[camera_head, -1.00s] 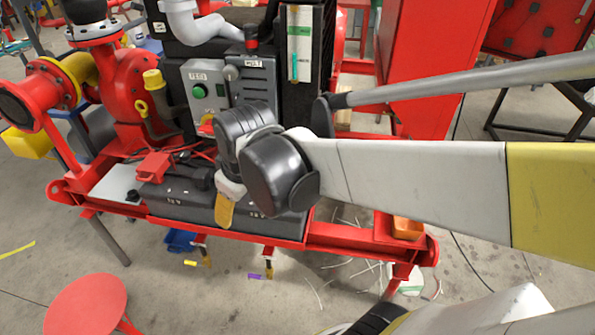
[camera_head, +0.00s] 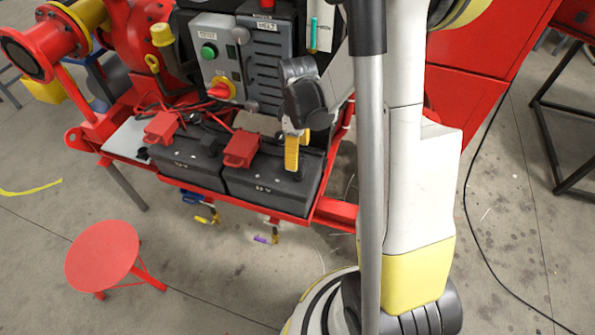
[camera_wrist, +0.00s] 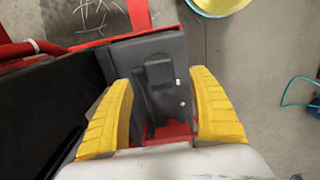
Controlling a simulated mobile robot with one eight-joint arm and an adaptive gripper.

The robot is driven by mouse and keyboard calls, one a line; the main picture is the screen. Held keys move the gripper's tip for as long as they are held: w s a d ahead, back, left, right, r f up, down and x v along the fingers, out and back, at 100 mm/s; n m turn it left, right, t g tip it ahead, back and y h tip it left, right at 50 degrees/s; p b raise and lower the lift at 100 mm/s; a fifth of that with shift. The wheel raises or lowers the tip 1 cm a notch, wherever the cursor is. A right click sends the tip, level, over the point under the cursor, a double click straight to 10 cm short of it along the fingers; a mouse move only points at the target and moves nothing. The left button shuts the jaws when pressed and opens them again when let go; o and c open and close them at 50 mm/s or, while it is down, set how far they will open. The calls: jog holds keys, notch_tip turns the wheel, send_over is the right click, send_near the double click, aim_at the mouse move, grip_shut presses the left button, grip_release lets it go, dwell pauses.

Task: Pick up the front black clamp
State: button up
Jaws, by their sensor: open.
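My gripper (camera_head: 292,160) is above the right end of the nearer black battery (camera_head: 268,190) in the head view. Its two yellow fingers (camera_wrist: 163,82) are spread wide in the wrist view, with nothing held. A black clamp-like shape (camera_wrist: 158,75) shows between and beyond the fingers, dark against black, so its outline is hard to tell. I take it for the front black clamp; the fingers do not visibly touch it. In the head view I cannot make this clamp out near my gripper.
Red clamps sit on the nearer battery (camera_head: 240,147) and the farther one (camera_head: 163,127). A grey control box (camera_head: 240,70) stands behind the batteries. The red skid rail (camera_head: 230,205) runs along the front. A red stool (camera_head: 102,255) stands on open floor at the left.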

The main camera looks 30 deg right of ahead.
aim_at(299, 166)
notch_tip(299, 166, down, 6)
jog(key=b, duration=0.2)
jog(key=shift+r+b, duration=0.25)
jog(key=shift+b, duration=0.15)
jog(key=shift+r, duration=0.1)
jog(key=shift+c, duration=0.3)
jog(key=c, duration=1.5)
